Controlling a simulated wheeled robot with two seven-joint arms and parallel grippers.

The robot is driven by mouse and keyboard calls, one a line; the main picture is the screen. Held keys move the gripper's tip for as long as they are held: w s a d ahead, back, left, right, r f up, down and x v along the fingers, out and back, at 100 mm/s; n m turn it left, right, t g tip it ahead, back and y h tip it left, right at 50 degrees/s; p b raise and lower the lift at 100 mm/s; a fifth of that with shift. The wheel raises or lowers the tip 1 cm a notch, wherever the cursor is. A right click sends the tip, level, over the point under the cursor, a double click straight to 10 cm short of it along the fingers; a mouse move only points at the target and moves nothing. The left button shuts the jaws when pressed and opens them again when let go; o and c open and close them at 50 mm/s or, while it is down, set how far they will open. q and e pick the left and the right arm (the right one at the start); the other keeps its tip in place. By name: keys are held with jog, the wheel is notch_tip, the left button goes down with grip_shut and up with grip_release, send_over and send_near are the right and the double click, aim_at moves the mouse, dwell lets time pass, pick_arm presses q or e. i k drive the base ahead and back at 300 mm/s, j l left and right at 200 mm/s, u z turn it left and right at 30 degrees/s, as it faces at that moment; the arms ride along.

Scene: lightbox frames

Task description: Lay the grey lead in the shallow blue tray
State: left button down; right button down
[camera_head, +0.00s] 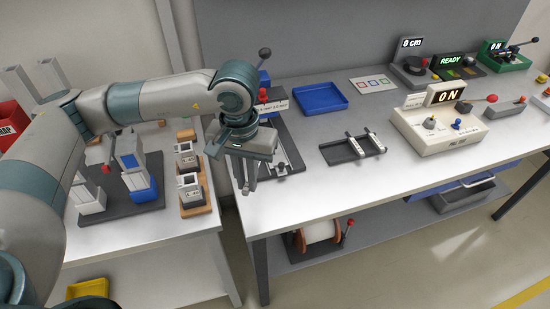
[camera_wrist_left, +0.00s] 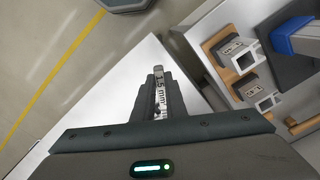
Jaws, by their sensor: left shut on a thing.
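The shallow blue tray (camera_head: 320,98) lies on the light bench top near the back and looks empty. My left gripper (camera_head: 248,186) is above the left front part of this bench, in front of and left of the tray, pointing down. In the left wrist view its fingers (camera_wrist_left: 161,90) are shut on a thin grey piece with a pale label (camera_wrist_left: 160,77) reading about 1.5 mm, which I take for the grey lead. Most of it is hidden between the fingers. My right gripper is not in view.
A dark fixture with a lever (camera_head: 283,150) stands close behind my left gripper. A black holder with two pale rails (camera_head: 352,147) is right of it, and a cream control box (camera_head: 437,128) farther right. Bare bench lies between them. A second table (camera_head: 185,235) with blocks is at left.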

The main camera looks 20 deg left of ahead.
aim_at(320, 101)
jog(key=i+l, duration=0.25)
jog(key=i, duration=0.15)
jog(key=i+l, duration=0.2)
jog(key=i, duration=0.2)
jog(key=i+l+z, duration=0.1)
jog(key=i+l, duration=0.15)
jog(key=i, duration=0.2)
